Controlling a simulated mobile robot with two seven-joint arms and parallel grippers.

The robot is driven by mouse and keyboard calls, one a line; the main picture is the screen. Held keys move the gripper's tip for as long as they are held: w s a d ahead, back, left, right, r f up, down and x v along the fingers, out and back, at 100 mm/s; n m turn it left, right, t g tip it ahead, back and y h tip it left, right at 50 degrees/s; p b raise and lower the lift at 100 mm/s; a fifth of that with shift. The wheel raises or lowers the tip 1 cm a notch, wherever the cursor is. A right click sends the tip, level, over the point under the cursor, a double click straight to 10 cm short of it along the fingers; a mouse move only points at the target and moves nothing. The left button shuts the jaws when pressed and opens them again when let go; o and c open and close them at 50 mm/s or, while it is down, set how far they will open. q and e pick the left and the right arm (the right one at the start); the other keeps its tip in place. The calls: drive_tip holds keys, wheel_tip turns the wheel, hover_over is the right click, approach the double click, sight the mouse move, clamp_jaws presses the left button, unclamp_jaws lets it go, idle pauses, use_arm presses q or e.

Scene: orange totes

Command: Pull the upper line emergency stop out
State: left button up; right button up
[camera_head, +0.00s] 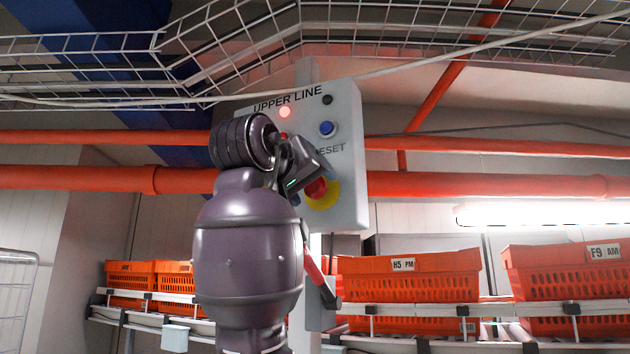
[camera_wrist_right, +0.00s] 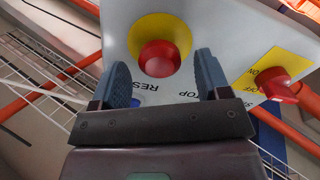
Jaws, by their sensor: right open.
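The upper line emergency stop (camera_head: 316,188) is a red mushroom button on a yellow disc, low on the grey control box (camera_head: 347,110) marked UPPER LINE. In the head view my right gripper (camera_head: 306,172) is at the box front and partly covers the button. In the right wrist view the red button (camera_wrist_right: 160,57) lies between the two blue-grey fingertips of the open right gripper (camera_wrist_right: 161,65), one on each side. No finger visibly touches it. Whether the button is pressed in or out I cannot tell. My left gripper is not in view.
The box also has a lit red lamp (camera_head: 285,112), a black knob (camera_head: 327,100) and a blue button (camera_head: 327,129). A red ON/OFF switch (camera_wrist_right: 275,82) on a yellow plate is right of the gripper. Orange pipes (camera_head: 480,184) run behind; orange totes (camera_head: 410,285) stand on racks below.

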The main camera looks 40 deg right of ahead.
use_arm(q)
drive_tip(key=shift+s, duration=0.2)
use_arm(e)
drive_tip(key=shift+x, duration=1.25)
drive_tip(key=c, duration=1.3)
drive_tip(key=shift+s+a, duration=0.15)
drive_tip(key=shift+a, duration=0.1)
drive_tip(key=shift+s+a+b, duration=0.2)
drive_tip(key=shift+a+b, duration=0.2)
drive_tip(key=shift+b, duration=0.1)
drive_tip(key=shift+w+d, duration=0.1)
drive_tip(key=o, duration=1.3)
drive_tip(key=shift+a, duration=0.25)
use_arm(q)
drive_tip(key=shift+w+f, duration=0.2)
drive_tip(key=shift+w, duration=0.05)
use_arm(e)
drive_tip(key=shift+d, duration=0.1)
